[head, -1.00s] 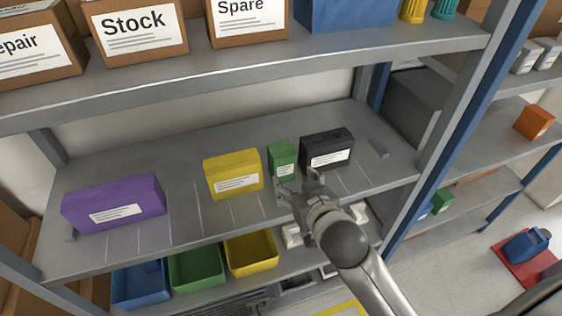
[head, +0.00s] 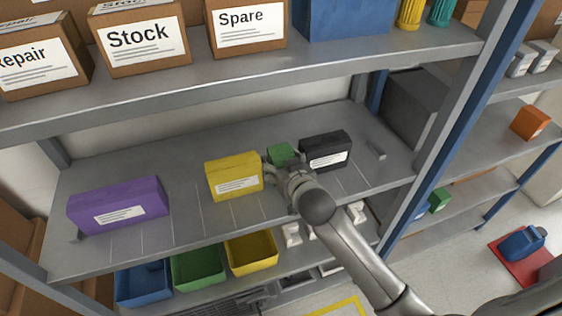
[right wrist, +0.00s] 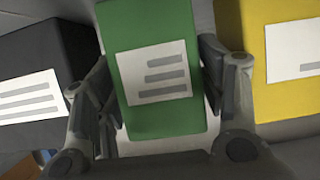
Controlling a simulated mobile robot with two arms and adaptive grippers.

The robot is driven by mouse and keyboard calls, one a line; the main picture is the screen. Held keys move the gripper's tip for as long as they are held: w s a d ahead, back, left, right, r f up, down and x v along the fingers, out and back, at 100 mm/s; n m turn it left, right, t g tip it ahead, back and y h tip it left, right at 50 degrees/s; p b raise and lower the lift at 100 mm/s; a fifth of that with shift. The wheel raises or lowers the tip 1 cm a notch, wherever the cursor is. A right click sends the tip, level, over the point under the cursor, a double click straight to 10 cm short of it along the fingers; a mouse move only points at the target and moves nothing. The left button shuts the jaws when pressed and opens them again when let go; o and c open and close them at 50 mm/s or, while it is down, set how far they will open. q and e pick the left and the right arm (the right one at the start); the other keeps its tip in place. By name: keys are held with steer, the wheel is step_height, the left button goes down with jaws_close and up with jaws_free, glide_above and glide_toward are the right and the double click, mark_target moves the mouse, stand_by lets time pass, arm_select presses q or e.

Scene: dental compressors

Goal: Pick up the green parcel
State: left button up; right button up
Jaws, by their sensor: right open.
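The green parcel (head: 281,153) stands on the middle shelf between the yellow and black parcels, partly hidden behind my right gripper (head: 284,164) in the head view. In the right wrist view the green parcel (right wrist: 153,65) shows its white label. The open fingers of my right gripper (right wrist: 160,92) stand on either side of it, close to its sides; I cannot tell whether they touch it. My left gripper is not in view.
The yellow parcel (head: 234,176) is close on the left and the black parcel (head: 325,151) close on the right. A purple parcel (head: 118,205) stands farther left. The upper shelf (head: 240,72) with boxes overhangs the back. Coloured bins (head: 197,270) sit below.

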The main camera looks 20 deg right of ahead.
steer(key=shift+w+f, duration=0.15)
steer(key=shift+w, duration=0.2)
steer(key=c, duration=0.9)
steer(key=shift+o, duration=0.2)
